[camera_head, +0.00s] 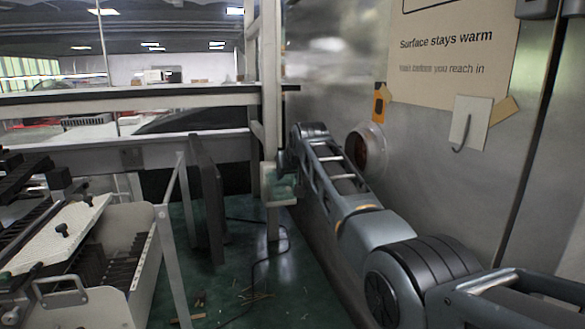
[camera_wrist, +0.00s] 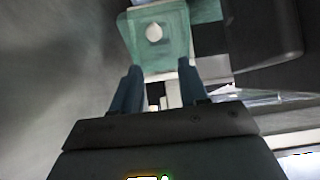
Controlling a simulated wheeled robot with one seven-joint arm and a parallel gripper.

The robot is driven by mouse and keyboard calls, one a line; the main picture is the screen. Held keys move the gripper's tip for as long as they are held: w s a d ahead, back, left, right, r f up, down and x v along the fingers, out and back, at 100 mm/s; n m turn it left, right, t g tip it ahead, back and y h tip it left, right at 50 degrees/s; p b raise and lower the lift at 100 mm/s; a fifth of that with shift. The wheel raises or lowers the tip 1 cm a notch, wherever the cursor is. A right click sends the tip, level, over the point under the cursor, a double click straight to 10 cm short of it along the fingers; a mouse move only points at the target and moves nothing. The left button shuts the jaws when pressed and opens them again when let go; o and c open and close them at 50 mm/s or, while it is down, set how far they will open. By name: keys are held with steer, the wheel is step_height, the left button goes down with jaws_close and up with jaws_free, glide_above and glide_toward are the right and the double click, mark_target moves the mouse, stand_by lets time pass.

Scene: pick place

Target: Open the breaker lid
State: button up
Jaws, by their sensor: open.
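The breaker box (camera_head: 278,192) is a small pale box on the upright post, left of the metal wall in the head view. Its lid (camera_wrist: 172,19) looks like a translucent green cover in the wrist view, with a white rounded knob (camera_wrist: 154,32) showing at its middle. My gripper (camera_wrist: 158,76) is open, with its two blue fingers apart below the knob in the picture. Nothing shows between the fingertips except part of the green cover and the background. I cannot tell whether a finger touches the lid. In the head view my arm's end hides part of the box.
A metal wall with a warning sign (camera_head: 455,50) and a round port (camera_head: 366,148) stands close on the right. A dark upright panel (camera_head: 207,195) stands left of the post. A white bin (camera_head: 110,245) is at lower left. A black cable (camera_head: 262,262) lies on the green floor.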

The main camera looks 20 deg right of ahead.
steer(key=v, duration=0.6)
steer(key=shift+s+r, duration=0.15)
steer(key=shift+s, duration=0.15)
